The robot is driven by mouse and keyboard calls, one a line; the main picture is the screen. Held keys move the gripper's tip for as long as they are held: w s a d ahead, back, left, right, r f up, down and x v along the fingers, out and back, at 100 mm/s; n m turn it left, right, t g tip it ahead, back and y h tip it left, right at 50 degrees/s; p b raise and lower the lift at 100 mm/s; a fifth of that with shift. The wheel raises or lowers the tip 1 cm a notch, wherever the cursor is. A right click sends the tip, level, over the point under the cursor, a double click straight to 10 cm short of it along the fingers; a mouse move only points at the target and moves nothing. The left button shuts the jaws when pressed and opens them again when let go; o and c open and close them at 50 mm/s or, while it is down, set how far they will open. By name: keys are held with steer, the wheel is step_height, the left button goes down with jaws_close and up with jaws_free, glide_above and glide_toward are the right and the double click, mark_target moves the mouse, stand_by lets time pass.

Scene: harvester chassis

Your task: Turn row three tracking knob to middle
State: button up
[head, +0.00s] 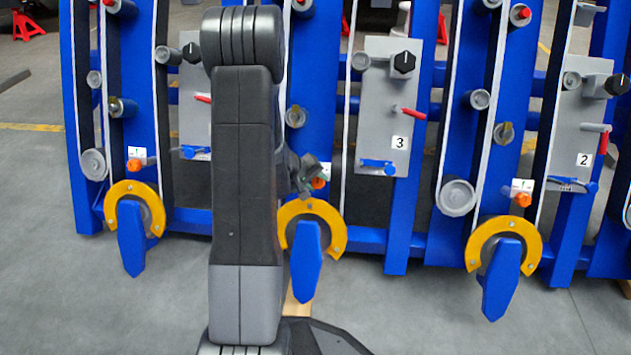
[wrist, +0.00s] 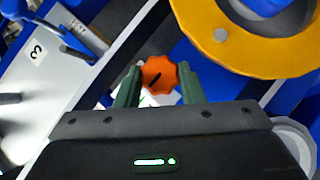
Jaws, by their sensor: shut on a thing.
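The orange tracking knob (wrist: 157,75) sits between the two green fingers of my gripper (wrist: 160,88) in the wrist view. The fingers are shut on its sides. A dark pointer mark on its face slants toward the upper right in that view. A white label behind the knob is mostly hidden by the knob and fingers. In the head view my gripper (head: 309,177) is at the middle row, and the orange knob (head: 319,183) shows just beside it, partly covered. The plate marked 3 (head: 386,110) is to the right of it.
A yellow ring (head: 327,212) with a blue pointed piece (head: 307,262) is just below the knob. Similar orange knobs are on the left row (head: 135,162) and right row (head: 522,200). Blue uprights, belts and rollers surround the gripper. The floor in front is largely clear.

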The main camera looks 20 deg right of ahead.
steer(key=o, duration=1)
steer(key=p+v, duration=0.4)
steer(key=v, duration=0.9)
steer(key=shift+a+r+p, duration=0.3)
steer(key=b+x, duration=0.4)
steer(key=x, duration=1)
steer(key=shift+s+b, duration=0.1)
steer(key=shift+b, duration=0.25)
steer(key=shift+r, duration=0.1)
